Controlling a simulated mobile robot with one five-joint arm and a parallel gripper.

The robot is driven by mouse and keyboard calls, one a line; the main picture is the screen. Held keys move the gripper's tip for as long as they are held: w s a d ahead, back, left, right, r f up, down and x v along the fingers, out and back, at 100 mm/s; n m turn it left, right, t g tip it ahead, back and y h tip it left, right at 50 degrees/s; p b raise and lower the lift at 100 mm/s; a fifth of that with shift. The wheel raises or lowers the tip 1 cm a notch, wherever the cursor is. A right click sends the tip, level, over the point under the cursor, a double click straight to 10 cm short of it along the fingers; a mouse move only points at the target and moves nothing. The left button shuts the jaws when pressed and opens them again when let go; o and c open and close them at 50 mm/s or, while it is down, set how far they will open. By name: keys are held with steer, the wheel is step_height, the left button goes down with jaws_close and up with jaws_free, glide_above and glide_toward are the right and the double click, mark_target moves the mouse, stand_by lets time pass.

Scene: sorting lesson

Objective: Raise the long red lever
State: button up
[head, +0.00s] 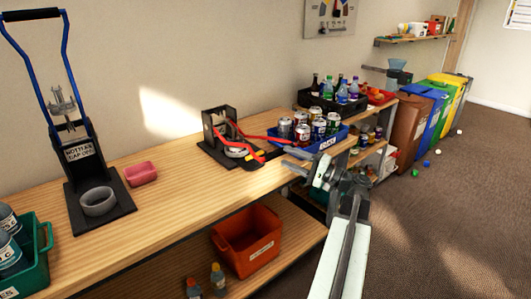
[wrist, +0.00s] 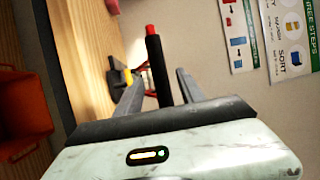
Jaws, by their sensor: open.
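The long red lever (head: 262,139) belongs to the black can-press device (head: 218,130) on the wooden bench. It runs right from the device, past the front of the blue crate. My gripper (head: 288,160) is open at the bench's right front, close to the lever's right part. In the wrist view, a black bar with a red end (wrist: 158,62) shows between the two open fingers of my gripper (wrist: 155,90); it looks like the lever's grip. I cannot tell whether a finger touches it. The lever's far end is unclear in the head view.
A blue crate of cans (head: 322,146) stands right beside the lever. A black crate of bottles (head: 345,106) is behind it. An orange bin (head: 240,262) sits on the shelf below. Bench between is clear.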

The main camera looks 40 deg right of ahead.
steer(key=p+x, duration=0.1)
steer(key=x, duration=0.6)
steer(key=shift+w+a, duration=0.2)
steer(key=shift+w, duration=0.15)
jaws_close()
stand_by(1.0)
